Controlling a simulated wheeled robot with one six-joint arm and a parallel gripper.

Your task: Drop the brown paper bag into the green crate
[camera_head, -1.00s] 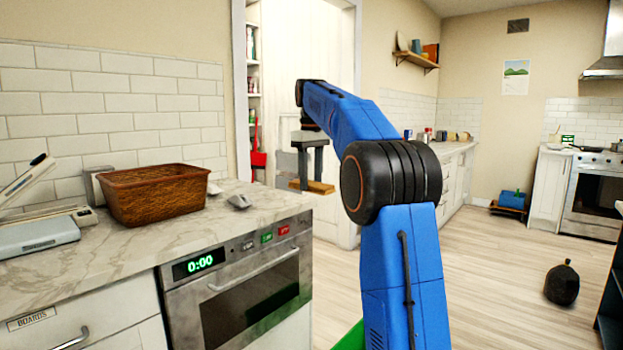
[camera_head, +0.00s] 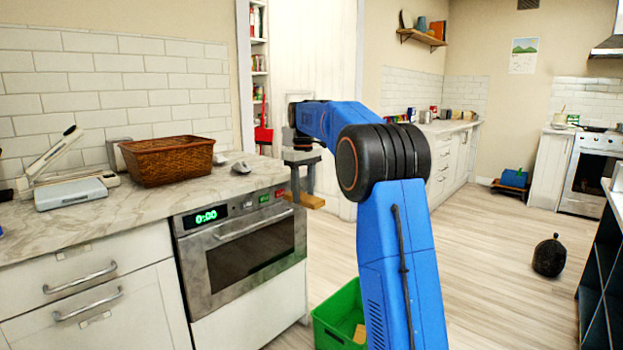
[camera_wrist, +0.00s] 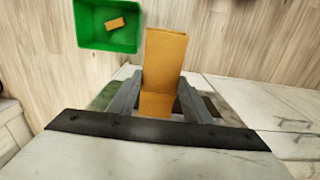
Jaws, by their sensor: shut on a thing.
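The brown paper bag (camera_head: 310,201) is held between the fingers of my gripper (camera_head: 303,186), in the air beside the oven's right end. In the wrist view the bag (camera_wrist: 165,55) is a tan oblong between both fingers of my gripper (camera_wrist: 160,97). The green crate (camera_head: 325,332) stands on the floor, lower and a little to the right, partly hidden by my arm. In the wrist view the crate (camera_wrist: 84,25) is at the upper left, apart from the bag. A small tan block (camera_wrist: 115,23) lies inside it.
A counter (camera_head: 130,216) with a wicker basket (camera_head: 167,165), a grey scale (camera_head: 70,195) and an oven (camera_head: 245,245) fills the left. A black sack (camera_head: 549,258) stands on the floor at right. Dark shelving (camera_head: 600,265) borders the right edge. The floor between is clear.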

